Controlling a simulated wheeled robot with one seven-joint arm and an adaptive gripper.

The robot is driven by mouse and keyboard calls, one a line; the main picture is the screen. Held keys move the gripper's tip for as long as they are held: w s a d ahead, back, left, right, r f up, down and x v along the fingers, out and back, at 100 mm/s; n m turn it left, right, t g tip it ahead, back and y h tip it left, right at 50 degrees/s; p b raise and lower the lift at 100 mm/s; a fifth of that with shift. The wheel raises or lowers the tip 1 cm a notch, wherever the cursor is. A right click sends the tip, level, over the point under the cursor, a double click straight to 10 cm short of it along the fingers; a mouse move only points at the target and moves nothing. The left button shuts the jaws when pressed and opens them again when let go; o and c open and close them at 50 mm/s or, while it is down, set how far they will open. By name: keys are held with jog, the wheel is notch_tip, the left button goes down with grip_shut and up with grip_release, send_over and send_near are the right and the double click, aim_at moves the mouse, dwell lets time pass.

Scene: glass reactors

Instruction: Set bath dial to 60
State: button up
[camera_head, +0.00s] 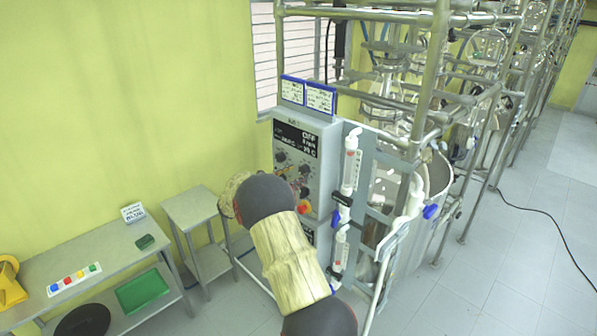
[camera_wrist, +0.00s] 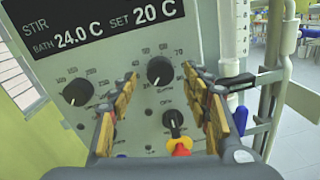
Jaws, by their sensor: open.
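The control panel (camera_wrist: 60,130) fills much of the wrist view. Its dark display (camera_wrist: 105,25) reads BATH 24.0 C and SET 20 C. A round black dial (camera_wrist: 160,70) with numbers such as 60 and 70 around it sits below the display; its white mark appears to point to the lower left. My gripper (camera_wrist: 159,76) is open, its two padded fingers on either side of this dial; I cannot tell whether they touch it. In the head view the panel box (camera_head: 327,135) stands beyond my arm, which hides the gripper.
Another black dial (camera_wrist: 77,92) sits to the left. A small black knob (camera_wrist: 173,118) and a red-and-yellow button (camera_wrist: 182,147) are below. Glass tubing (camera_head: 351,165) and metal frame poles (camera_head: 432,70) stand right of the panel. A side table (camera_head: 190,207) is to the left.

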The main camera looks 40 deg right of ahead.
jog(key=shift+d, duration=1.05)
jog(key=shift+c, duration=1.4)
jog(key=c, duration=0.9)
